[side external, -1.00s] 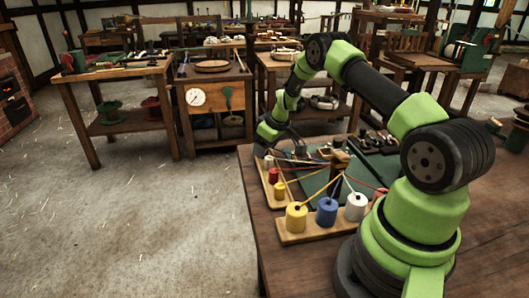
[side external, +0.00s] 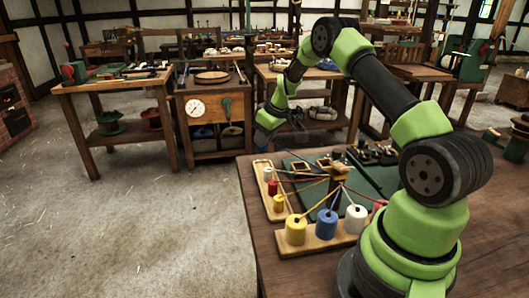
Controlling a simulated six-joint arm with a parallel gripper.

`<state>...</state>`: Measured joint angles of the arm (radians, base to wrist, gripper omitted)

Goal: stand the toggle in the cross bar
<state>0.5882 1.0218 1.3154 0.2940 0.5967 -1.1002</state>
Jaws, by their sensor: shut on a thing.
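My gripper (side external: 266,141) is at the far left end of the table, raised above the far end of the left wooden rack. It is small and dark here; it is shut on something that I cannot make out. A dark upright post (side external: 339,187) with a light brown wooden piece (side external: 340,170) on top stands mid-table, with coloured strands running to it. I cannot tell whether this piece is the cross bar. I cannot pick out the toggle.
A front wooden rack (side external: 285,249) carries yellow (side external: 296,231), blue (side external: 327,224) and white (side external: 355,219) spools. A left rack (side external: 262,171) carries smaller spools. Strands cross the green mat (side external: 301,202). Dark items (side external: 372,155) lie at the back. Bare table lies at the right.

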